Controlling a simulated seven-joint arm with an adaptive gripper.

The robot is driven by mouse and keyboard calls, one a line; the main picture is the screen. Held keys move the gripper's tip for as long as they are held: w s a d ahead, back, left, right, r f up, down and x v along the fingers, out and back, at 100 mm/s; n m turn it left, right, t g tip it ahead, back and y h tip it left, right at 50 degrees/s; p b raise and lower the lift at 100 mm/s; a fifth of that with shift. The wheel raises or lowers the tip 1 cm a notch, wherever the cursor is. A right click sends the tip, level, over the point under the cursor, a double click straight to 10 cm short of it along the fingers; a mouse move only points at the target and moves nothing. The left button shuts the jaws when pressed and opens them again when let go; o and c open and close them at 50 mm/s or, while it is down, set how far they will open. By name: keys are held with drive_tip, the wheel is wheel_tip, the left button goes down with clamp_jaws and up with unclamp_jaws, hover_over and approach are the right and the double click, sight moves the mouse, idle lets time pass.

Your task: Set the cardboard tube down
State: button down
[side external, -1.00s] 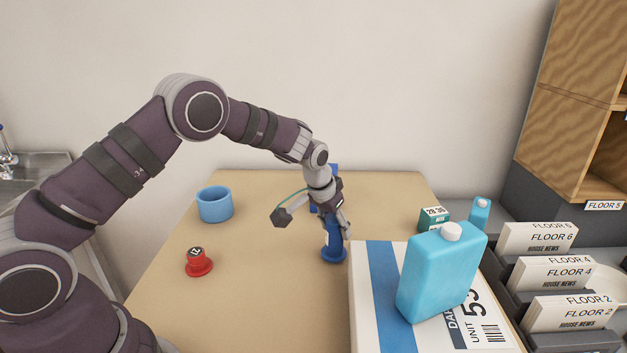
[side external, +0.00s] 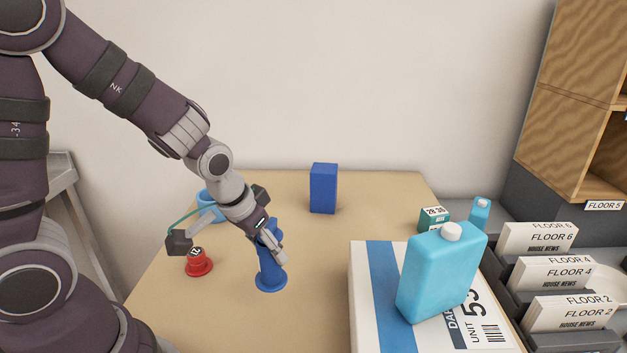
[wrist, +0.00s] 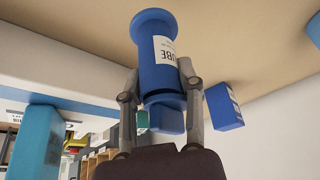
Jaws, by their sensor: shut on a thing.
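The tube stands about upright, wide flange down, over the table's middle-front area. I cannot tell whether the flange touches the tabletop. My gripper comes at it from the upper left and hides part of its upper body.
A red stamp-like piece (side external: 198,262) and a blue cup (side external: 208,200), partly hidden by my arm, are to the left. A dark blue box (side external: 323,188) stands behind. A parcel (side external: 372,300) bearing a light blue jug (side external: 440,275) is to the right. Bare table (side external: 320,245) lies between.

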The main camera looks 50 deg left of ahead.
drive_tip(key=w+a+r+n+y, duration=0.15)
drive_tip(key=w+a, duration=0.25)
drive_tip(key=a, duration=0.4)
drive_tip(key=w+a+r+n, duration=0.2)
drive_tip(key=w+a+n, duration=0.15)
drive_tip(key=a, duration=0.45)
drive_tip(key=shift+g, duration=0.4)
drive_tip(key=f, duration=0.7)
drive_tip(key=shift+w+f, duration=0.3)
drive_tip(key=shift+f, duration=0.4)
drive_tip(key=c, duration=0.7)
unclamp_jaws()
drive_tip(key=shift+f, duration=0.1)
